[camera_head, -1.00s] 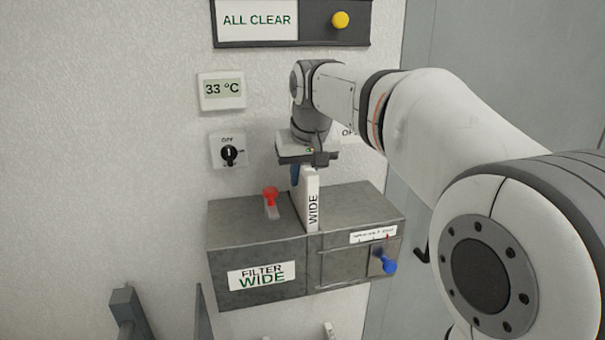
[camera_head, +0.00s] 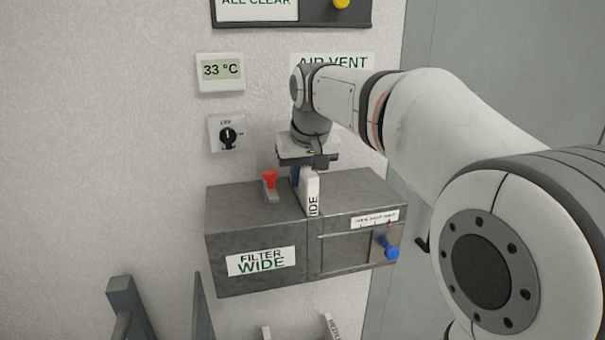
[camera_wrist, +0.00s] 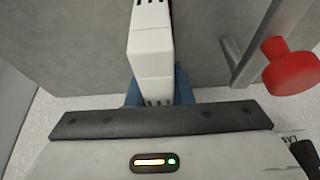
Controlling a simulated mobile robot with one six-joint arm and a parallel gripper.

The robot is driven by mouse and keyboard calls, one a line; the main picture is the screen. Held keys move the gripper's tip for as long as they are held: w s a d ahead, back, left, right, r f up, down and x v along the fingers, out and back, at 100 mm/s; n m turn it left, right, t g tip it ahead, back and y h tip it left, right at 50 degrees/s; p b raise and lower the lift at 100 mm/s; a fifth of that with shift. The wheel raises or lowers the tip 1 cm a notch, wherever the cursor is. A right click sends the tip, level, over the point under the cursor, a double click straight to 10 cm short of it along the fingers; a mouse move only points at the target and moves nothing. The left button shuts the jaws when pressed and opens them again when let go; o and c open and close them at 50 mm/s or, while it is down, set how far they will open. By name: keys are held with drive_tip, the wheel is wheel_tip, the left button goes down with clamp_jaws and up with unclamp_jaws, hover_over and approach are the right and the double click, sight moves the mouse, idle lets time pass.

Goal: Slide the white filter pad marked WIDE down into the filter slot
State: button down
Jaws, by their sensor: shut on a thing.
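In the wrist view the white pad (camera_wrist: 152,50) runs up from between the blue fingers (camera_wrist: 158,90). The slot itself is mostly hidden by the pad. The box front carries a label (camera_head: 262,261) reading FILTER WIDE.
A red-knobbed lever (camera_head: 270,182) stands on the box top just left of the pad; its red knob (camera_wrist: 291,67) is close in the wrist view. A blue knob (camera_head: 391,252) sticks out at the front right. A dial (camera_head: 228,138) and 33 °C display (camera_head: 221,71) are on the wall.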

drive_tip(key=shift+s+f+b, duration=0.15)
drive_tip(key=shift+f+b, duration=0.6)
drive_tip(key=shift+f, duration=0.6)
drive_tip(key=c, duration=1.4)
unclamp_jaws()
drive_tip(key=shift+f, duration=0.1)
drive_tip(key=shift+o, duration=1)
wheel_tip(320, 180, up, 10)
drive_tip(key=p, duration=0.8)
drive_tip(key=shift+f, duration=0.2)
